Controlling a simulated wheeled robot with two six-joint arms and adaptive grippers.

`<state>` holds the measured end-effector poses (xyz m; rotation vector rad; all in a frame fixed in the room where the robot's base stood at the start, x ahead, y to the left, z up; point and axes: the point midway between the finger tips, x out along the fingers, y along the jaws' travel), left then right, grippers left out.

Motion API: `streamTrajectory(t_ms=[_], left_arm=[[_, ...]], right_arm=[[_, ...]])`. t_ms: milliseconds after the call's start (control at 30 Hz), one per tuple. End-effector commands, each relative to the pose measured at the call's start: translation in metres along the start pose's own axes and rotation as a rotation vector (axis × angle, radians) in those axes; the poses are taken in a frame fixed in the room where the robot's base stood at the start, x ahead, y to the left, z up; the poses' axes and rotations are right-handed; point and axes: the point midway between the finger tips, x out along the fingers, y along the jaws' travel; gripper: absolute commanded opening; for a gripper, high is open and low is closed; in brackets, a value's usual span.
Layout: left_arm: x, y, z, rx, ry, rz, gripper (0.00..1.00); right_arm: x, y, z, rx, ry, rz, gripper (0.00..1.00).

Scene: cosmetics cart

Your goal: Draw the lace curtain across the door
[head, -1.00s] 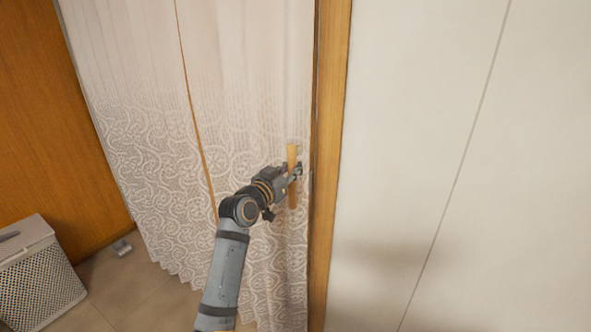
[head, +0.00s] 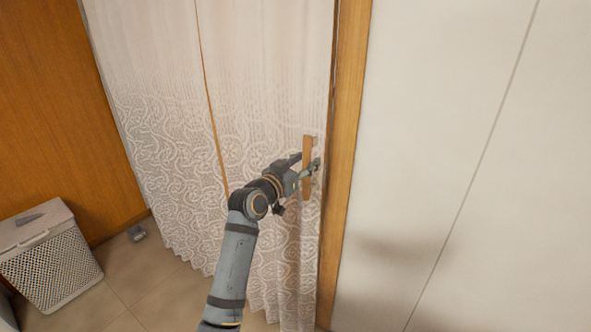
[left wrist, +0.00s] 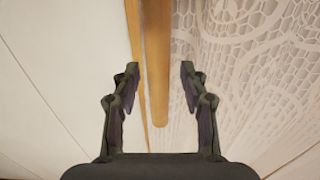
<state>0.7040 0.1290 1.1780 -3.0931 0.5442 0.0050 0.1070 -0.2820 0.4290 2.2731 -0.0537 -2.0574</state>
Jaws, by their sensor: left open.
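The white lace curtain (head: 265,110) hangs across the door, reaching the wooden door frame (head: 346,110) on the right. A thin brown line (head: 212,110) runs down through it. A wooden pull bar (head: 307,150) hangs upright at the curtain's right edge. My left gripper (head: 309,168) is open at the bar. In the left wrist view, the fingers (left wrist: 160,72) stand apart with the bar (left wrist: 157,40) between them and clear gaps on both sides. The lace (left wrist: 245,50) lies to the right there. My right gripper is not in view.
A white perforated basket (head: 52,265) stands on the tiled floor at the lower left, with a small grey object (head: 136,233) near it. A brown wood panel (head: 60,110) is at the left. A plain pale wall (head: 440,130) fills the right.

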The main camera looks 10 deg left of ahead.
Motion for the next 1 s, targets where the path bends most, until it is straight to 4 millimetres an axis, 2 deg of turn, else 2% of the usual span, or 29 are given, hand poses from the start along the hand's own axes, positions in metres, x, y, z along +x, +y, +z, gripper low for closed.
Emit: streamTrajectory(t_ms=[300, 467, 600, 867, 933, 1000], left_arm=[[-0.076, -0.001, 0.002, 0.007, -0.005, -0.003, 0.44], [-0.1, -0.001, 0.003, 0.004, -0.005, -0.002, 0.44], [-0.108, 0.0, 0.002, 0.001, -0.005, -0.001, 0.44], [-0.109, -0.001, 0.002, 0.0, -0.005, -0.001, 0.44], [-0.106, -0.004, 0.011, -0.007, -0.019, -0.008, 0.44], [-0.1, -0.013, 0.036, -0.026, -0.06, -0.03, 0.44]], right_arm=[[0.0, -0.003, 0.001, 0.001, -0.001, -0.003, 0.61], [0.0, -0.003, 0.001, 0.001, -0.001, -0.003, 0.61], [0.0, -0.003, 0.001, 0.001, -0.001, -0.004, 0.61], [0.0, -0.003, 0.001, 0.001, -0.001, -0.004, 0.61], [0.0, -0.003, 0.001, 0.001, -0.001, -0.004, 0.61], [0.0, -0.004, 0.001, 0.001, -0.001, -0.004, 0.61]])
